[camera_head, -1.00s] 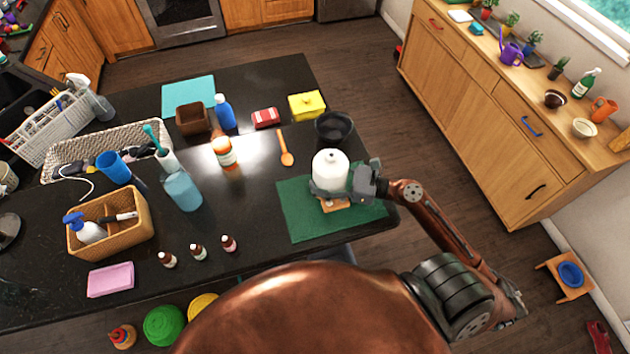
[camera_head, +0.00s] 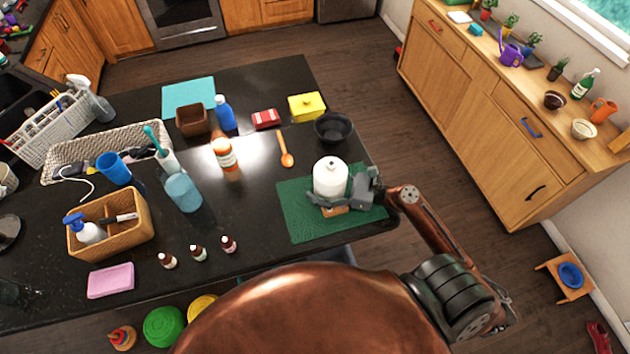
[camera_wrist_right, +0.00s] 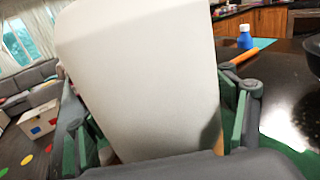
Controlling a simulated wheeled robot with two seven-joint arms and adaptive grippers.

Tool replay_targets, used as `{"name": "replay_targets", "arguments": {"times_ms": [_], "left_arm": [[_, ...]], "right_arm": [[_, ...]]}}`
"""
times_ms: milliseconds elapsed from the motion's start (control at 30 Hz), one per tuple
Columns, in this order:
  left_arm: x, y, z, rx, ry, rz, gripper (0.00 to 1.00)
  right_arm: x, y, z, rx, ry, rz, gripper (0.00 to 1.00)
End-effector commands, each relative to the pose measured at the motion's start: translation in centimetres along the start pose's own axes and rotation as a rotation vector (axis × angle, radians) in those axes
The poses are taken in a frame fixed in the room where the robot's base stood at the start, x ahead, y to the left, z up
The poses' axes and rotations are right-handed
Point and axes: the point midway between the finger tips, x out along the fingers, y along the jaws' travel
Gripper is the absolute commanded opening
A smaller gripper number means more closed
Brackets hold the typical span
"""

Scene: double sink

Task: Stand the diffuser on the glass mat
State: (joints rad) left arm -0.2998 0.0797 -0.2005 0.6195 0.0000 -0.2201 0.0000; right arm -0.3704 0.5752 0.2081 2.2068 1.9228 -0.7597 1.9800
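The diffuser (camera_head: 330,178) is a white rounded body with a small top knob and an orange-brown wooden part at its bottom. It is upright over the green mat (camera_head: 300,222), the mat nearest my right arm; I cannot tell whether its bottom touches the mat. My right gripper (camera_head: 334,200) comes from the right and is shut around the diffuser's lower body. In the right wrist view the white diffuser (camera_wrist_right: 145,80) fills the middle between the two fingers, and its top is cut off. My left gripper is not in view.
Several small bottles, including one (camera_head: 229,244), stand left of the mat. A teal mat (camera_head: 189,94) lies farther back. The counter's right edge is close to the gripper.

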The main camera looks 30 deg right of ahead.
Motion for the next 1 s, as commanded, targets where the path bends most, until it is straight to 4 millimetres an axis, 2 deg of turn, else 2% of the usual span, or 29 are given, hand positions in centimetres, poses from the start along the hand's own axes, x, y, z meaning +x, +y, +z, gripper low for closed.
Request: {"name": "replay_targets", "arguments": {"times_ms": [100, 467, 567, 1000], "left_arm": [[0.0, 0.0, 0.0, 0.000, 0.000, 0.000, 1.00], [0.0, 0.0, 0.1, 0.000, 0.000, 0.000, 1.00], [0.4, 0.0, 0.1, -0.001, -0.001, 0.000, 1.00], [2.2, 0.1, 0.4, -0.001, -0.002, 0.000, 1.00]], "right_arm": [[0.0, 0.0, 0.0, 0.000, 0.000, 0.000, 0.82], [-0.2, 0.0, 0.2, 0.000, 0.001, -0.001, 0.82], [-1.4, -0.1, -0.1, 0.001, 0.003, -0.003, 0.82], [-9.9, -0.1, 0.0, 0.001, 0.002, -0.003, 0.82]]}}
